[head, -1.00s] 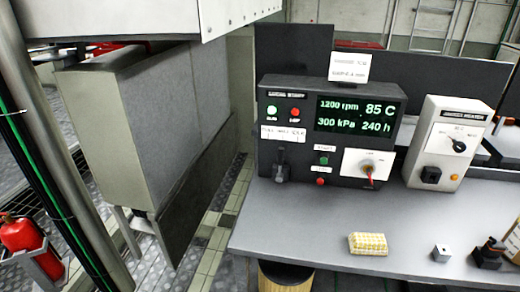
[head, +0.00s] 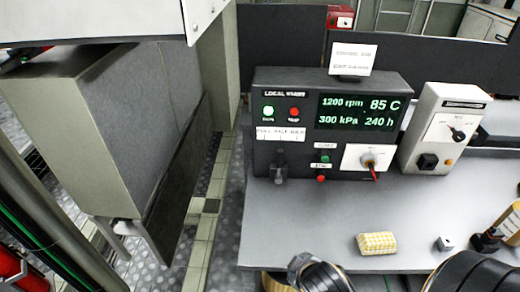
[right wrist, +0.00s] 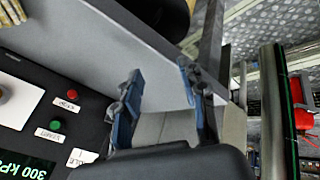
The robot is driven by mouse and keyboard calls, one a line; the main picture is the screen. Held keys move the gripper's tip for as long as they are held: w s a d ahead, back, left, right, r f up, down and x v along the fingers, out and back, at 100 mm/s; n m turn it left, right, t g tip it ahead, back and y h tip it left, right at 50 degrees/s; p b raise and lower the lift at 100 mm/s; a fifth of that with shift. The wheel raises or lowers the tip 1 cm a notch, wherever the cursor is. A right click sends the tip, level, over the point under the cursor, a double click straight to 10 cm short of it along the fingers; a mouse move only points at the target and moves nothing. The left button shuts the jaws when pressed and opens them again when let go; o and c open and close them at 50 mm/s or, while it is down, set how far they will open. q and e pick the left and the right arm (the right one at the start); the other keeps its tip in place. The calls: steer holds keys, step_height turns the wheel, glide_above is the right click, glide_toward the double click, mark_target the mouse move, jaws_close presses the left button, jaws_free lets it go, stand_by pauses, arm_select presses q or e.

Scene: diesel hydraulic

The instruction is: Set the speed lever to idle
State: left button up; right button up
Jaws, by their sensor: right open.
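The speed lever (head: 279,166) is a dark handle low on the left of the black control panel (head: 342,150), under a white label strip (head: 281,134). Which mark it stands at is too small to tell. In the right wrist view my right gripper (right wrist: 160,70) has its two blue-grey fingers apart, with nothing between them. The panel's red button (right wrist: 72,95) and green button (right wrist: 55,125) show to its left, and the lever is not clearly seen there. My left gripper is not in view.
A yellow checked block (head: 376,244) and a small metal cube (head: 445,243) lie on the grey desk (head: 320,235). A white switch box (head: 440,127) stands right of the panel. Dark rounded arm parts of mine cover the bottom edge. The desk before the lever is clear.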

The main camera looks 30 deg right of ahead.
steer(key=w+d+n+t+h, duration=0.1)
steer(key=w, duration=0.1)
steer(key=w+d+r+n+h, duration=0.1)
steer(key=d, duration=0.1)
steer(key=shift+w+d+n+t, duration=0.25)
steer(key=shift+w+n+t, duration=0.05)
steer(key=shift+w+t, duration=0.1)
steer(key=w+d+r+n+t+h, duration=0.3)
steer(key=w+d+r+n, duration=0.15)
steer(key=n, duration=0.25)
steer(key=n+t+y, duration=0.1)
steer(key=n+t, duration=0.5)
steer(key=n, duration=1.2)
glide_toward(281, 160)
steer(key=shift+m, duration=0.3)
steer(key=p+x, duration=0.1)
steer(key=x, duration=1)
steer(key=shift+w+f+p, duration=0.1)
steer(key=shift+w+p, duration=0.05)
steer(key=shift+p, duration=0.2)
steer(key=shift+a, duration=0.1)
jaws_close()
